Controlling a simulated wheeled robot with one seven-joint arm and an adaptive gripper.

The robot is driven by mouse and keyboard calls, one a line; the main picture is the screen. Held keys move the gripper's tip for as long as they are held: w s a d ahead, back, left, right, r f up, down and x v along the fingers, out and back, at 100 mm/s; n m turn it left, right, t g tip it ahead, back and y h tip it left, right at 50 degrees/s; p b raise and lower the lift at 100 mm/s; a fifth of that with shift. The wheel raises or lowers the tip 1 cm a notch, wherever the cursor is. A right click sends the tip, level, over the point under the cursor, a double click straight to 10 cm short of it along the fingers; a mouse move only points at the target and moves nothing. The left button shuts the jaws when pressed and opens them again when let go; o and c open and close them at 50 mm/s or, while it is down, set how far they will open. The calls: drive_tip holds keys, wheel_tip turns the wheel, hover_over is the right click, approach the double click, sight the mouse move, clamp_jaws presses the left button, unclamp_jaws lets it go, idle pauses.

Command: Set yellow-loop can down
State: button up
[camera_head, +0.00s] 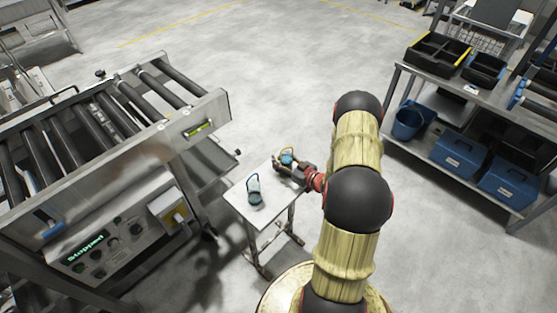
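A small white table (238,197) stands left of my arm. A second, smaller-looking item with a yellow-orange loop and some blue, apparently the yellow-loop can (287,156), is at the table's far right corner. My gripper (284,167) is right at this can, reaching in from the right, and hides much of it. The fingers are too small and dark to show whether they are closed on it. I cannot tell whether the can touches the tabletop.
A roller conveyor (110,120) with a control panel reading "Stopped" (85,249) stands left of the table. A shelf rack (400,130) at right holds black trays (438,55), a blue bucket (408,122) and blue boxes (457,155). The floor beyond the table is clear.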

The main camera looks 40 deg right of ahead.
sight(291, 166)
drive_tip(key=o, duration=0.5)
drive_tip(key=shift+r, duration=0.1)
drive_tip(key=shift+s+r, duration=0.15)
drive_tip(key=shift+s, duration=0.05)
drive_tip(key=p+v, duration=0.2)
drive_tip(key=v, duration=0.9)
drive_tip(key=shift+s+r+p, duration=0.1)
drive_tip(key=shift+s+p, duration=0.1)
drive_tip(key=shift+p, duration=0.15)
drive_tip(key=shift+s, duration=0.1)
